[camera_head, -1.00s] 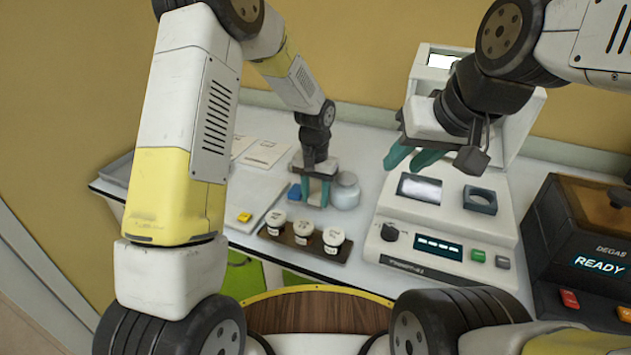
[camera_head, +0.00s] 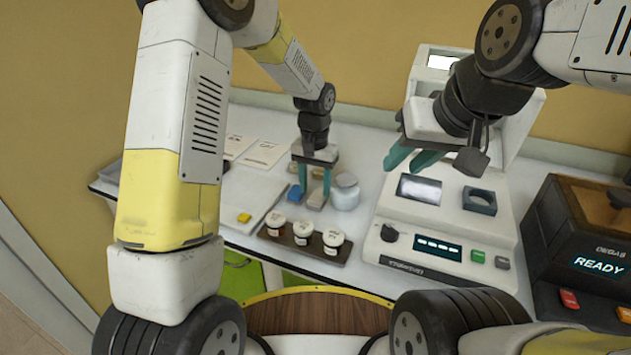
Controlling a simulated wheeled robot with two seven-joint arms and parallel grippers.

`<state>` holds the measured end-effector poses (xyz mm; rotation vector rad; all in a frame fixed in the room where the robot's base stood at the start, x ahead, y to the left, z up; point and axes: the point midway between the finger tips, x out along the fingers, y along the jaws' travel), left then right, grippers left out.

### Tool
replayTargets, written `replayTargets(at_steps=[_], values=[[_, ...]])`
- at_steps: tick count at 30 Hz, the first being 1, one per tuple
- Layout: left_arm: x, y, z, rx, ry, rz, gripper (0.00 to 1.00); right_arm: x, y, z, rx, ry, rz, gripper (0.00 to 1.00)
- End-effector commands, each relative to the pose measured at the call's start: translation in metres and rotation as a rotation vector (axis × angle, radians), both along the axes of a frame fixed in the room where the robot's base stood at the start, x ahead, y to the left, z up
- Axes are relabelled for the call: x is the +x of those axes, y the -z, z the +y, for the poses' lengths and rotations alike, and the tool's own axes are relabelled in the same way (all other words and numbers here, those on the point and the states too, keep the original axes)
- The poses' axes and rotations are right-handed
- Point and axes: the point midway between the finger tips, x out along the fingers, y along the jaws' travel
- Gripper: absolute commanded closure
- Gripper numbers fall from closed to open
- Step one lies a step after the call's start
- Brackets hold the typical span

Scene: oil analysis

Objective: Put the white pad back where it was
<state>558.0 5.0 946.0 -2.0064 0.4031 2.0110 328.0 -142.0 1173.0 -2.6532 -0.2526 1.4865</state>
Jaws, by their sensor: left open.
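My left gripper (camera_head: 312,198) points down at the table beside a white jar, its two teal fingers apart. Small pale shapes (camera_head: 317,174) show between and behind the fingers; one may be the white pad, but it is too small and partly hidden to tell. A small blue pad (camera_head: 294,193) lies just left of the fingers. A small yellow pad (camera_head: 244,217) lies on a flat light board (camera_head: 262,198) further left. My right gripper (camera_head: 412,160) hangs above the white instrument, with its two teal fingers apart and nothing seen between them.
The white jar (camera_head: 345,192) stands close right of my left gripper. A dark rack (camera_head: 290,238) with three lidded cups is in front. The white instrument (camera_head: 445,220) and a dark degas unit (camera_head: 580,245) fill the right. Papers (camera_head: 264,154) lie behind left.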

Motion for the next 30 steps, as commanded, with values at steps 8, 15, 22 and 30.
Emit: replayTargets(at_steps=[8, 15, 22, 30], values=[[0.001, -0.059, -0.001, -0.002, 0.001, -0.005, 0.51, 0.000, 0.000, 0.000, 0.000, 0.000, 0.000, 0.68], [-0.001, -0.084, 0.002, -0.004, -0.002, -0.006, 0.51, 0.000, 0.000, 0.000, 0.000, 0.000, 0.000, 0.68], [-0.032, -0.141, 0.038, -0.050, -0.062, -0.095, 0.51, 0.000, 0.000, 0.000, 0.000, 0.000, 0.000, 0.68], [-0.115, -0.211, 0.097, -0.148, -0.184, -0.271, 0.51, 0.000, 0.000, 0.000, 0.000, 0.000, 0.000, 0.68]])
